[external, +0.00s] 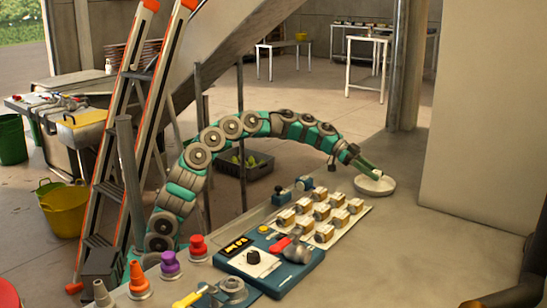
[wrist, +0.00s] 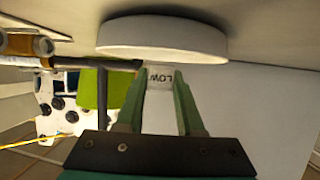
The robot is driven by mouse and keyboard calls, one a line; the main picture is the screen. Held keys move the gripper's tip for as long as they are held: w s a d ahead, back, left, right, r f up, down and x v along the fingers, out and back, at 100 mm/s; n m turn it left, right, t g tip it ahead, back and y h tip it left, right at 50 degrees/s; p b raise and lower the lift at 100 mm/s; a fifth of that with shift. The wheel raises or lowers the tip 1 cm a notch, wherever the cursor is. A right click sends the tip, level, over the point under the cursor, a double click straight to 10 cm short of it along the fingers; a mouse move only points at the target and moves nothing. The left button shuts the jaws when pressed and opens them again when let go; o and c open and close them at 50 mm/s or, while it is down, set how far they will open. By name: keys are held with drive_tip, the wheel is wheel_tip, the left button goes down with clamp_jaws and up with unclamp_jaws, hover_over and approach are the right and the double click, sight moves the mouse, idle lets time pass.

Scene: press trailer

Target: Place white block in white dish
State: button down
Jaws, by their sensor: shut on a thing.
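The white dish (external: 378,188) is a shallow round dish on the grey surface at the right in the external view. It spans the upper middle of the wrist view (wrist: 160,38). My gripper (external: 370,172) reaches down at the dish with its green fingers. In the wrist view my gripper (wrist: 161,80) is shut on the white block (wrist: 160,71), whose face reads "LOW". The block's far end meets the dish's rim in that picture; I cannot tell whether they touch. The block is too small to make out clearly in the external view.
A white board with several knobbed blocks (external: 322,218) stands left of the dish, beside a blue panel (external: 270,262) and coloured knobs (external: 168,264). A pale wall (external: 485,120) rises at the right. Bare surface (external: 425,235) lies in front of the dish.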

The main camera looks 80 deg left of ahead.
sight(374, 170)
drive_tip(key=shift+f, duration=0.1)
drive_tip(key=shift+c, duration=2.3)
unclamp_jaws()
drive_tip(key=shift+r+p, duration=0.5)
drive_tip(key=shift+r, duration=3)
